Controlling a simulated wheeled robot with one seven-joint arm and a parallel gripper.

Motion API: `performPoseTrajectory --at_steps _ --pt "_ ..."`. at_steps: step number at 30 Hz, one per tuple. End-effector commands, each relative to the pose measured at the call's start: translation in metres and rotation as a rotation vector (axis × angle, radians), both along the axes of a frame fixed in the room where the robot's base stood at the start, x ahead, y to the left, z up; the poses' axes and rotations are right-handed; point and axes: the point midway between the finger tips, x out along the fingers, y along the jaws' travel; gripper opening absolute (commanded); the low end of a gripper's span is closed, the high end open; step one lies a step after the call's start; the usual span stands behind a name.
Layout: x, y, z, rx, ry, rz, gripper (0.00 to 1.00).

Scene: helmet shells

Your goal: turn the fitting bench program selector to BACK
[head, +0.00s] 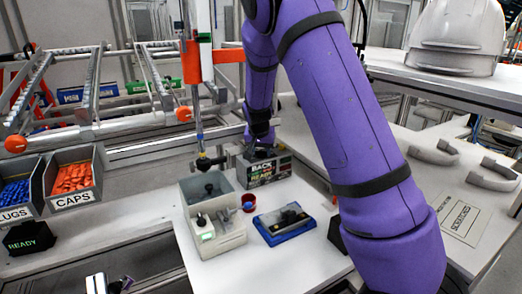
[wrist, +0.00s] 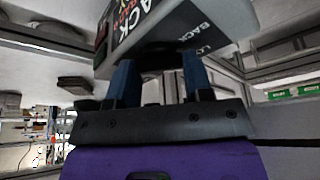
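The program selector is a small box (head: 268,172) with a dark label panel reading BACK and READY. It stands at the back of the white bench, below my gripper (head: 259,134). In the wrist view the selector box (wrist: 185,28) fills the top, with its BACK lettering close to the fingers. My gripper (wrist: 160,72) has its two blue fingers apart, reaching to the box with a dark round part between them. The contact at the fingertips is in shadow, so I cannot tell whether they grip it. The knob's pointer direction is hidden.
Bins of plugs (head: 18,192) and caps (head: 73,180) are at left. A white helmet (head: 456,35) sits at upper right.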

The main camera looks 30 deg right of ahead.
Motion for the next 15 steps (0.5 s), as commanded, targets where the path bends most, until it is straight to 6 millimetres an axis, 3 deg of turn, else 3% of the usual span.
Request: performPoseTrajectory --at_steps 15 --pt "-0.0011 -0.001 -0.0002 0.001 0.0 0.157 0.23"
